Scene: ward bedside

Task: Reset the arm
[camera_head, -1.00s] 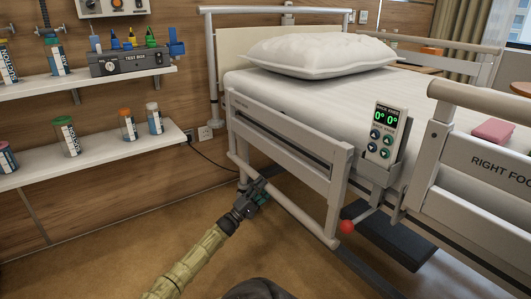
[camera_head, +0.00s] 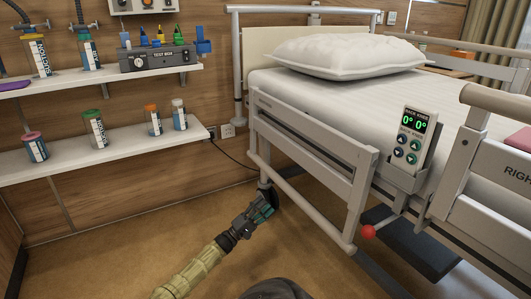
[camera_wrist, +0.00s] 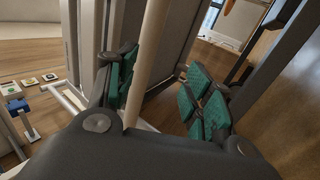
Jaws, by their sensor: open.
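My gripper (camera_head: 262,213) is at the end of my tan-sleeved arm, low in front of the bed's near side rail. In the wrist view, my gripper (camera_wrist: 160,85) shows its two green-padded fingers spread apart. A pale bar (camera_wrist: 148,60) shows between the fingers in that view; I cannot tell how near it is, but the fingers are not closed on it. The gripper holds nothing that I can see.
The bed side rail (camera_head: 310,160) stands close by the gripper. A control handset (camera_head: 411,138) and a red knob (camera_head: 368,232) are to the right. Shelves with bottles (camera_head: 95,128) line the left wall. The floor (camera_head: 120,240) at left is clear.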

